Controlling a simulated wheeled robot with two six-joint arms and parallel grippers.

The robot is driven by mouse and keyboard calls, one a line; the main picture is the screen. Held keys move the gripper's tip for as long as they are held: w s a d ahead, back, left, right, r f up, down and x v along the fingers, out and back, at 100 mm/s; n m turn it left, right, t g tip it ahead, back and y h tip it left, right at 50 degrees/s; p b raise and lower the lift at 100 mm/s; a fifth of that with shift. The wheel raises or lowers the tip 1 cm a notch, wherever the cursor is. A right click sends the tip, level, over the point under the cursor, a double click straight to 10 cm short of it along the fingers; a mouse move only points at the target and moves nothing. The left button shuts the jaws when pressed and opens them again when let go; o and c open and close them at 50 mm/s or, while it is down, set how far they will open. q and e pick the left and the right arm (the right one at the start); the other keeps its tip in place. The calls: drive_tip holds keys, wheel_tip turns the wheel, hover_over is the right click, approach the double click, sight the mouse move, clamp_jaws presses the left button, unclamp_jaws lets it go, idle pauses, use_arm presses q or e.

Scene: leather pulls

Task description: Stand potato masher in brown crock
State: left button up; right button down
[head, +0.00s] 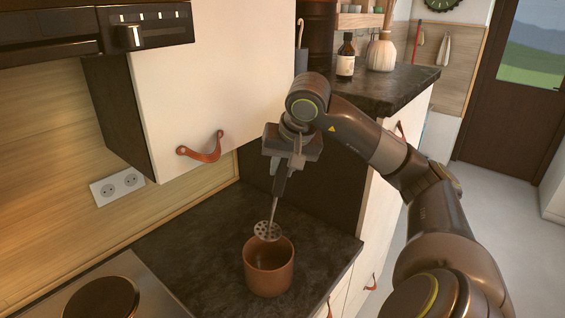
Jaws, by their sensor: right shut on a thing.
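The brown crock (268,275) stands upright on the dark countertop, with its open mouth facing up. The potato masher (267,229) hangs head down, its perforated round metal head just above the back rim of the crock in the picture. I cannot tell whether the head touches the rim. My right gripper (284,172) is shut on the masher's dark handle, above the crock. The lower part of the crock's inside is hidden. My left gripper is not in view.
A white wall cabinet with a leather pull (201,151) hangs left of my right arm. A hob (103,292) lies at the front left. A higher dark counter (385,88) behind holds a brown bottle (346,58) and a vase (382,54). The dark countertop (190,235) is clear around the crock.

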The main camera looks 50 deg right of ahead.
sight(276, 226)
drive_tip(key=shift+w+a+f, duration=0.1)
drive_tip(key=shift+w+a, duration=0.35)
drive_tip(key=shift+a, duration=0.05)
drive_tip(key=shift+s+d+f+b, duration=0.1)
drive_tip(key=shift+d+f+b, duration=0.2)
drive_tip(key=shift+f, duration=0.3)
drive_tip(key=shift+a+f+b, duration=0.2)
drive_tip(key=shift+f+b, duration=0.5)
drive_tip(key=shift+f, duration=0.4)
drive_tip(key=shift+f+b, duration=0.45)
drive_tip(key=shift+f, duration=0.4)
wheel_tip(276, 226, down, 10)
drive_tip(key=b, duration=1)
drive_tip(key=shift+f+b, duration=0.15)
drive_tip(key=shift+b, duration=0.25)
drive_tip(key=shift+f+b, duration=0.25)
drive_tip(key=shift+b, duration=0.05)
drive_tip(key=c, duration=1.2)
unclamp_jaws()
drive_tip(key=shift+o, duration=0.2)
